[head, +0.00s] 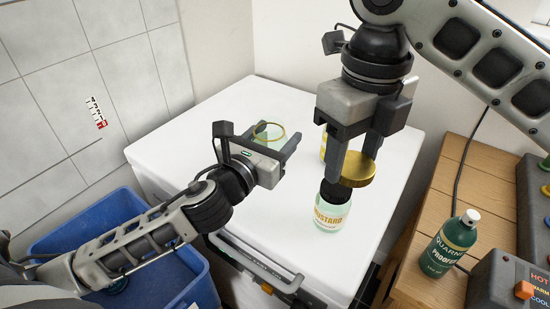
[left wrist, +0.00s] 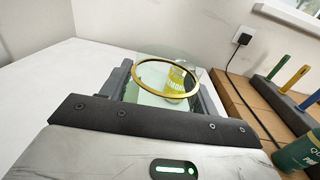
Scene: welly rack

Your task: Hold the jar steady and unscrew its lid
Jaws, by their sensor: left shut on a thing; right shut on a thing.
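The jar (head: 270,131) is clear greenish glass with a gold ring around its open mouth, standing on the white top. My left gripper (head: 273,138) is shut on it, one finger on each side; its mouth also shows between the fingers in the left wrist view (left wrist: 137,78). The gold lid (head: 358,170) is off the jar, well to its right. My right gripper (head: 352,160) points down and is shut on the lid, above the white top. The lower part of the jar is hidden by my left gripper.
A yellow-labelled jar (left wrist: 178,80) stands beyond the held jar. A green bottle (head: 449,244) stands on the wooden bench (head: 428,190). A blue tub (head: 95,235) is at left.

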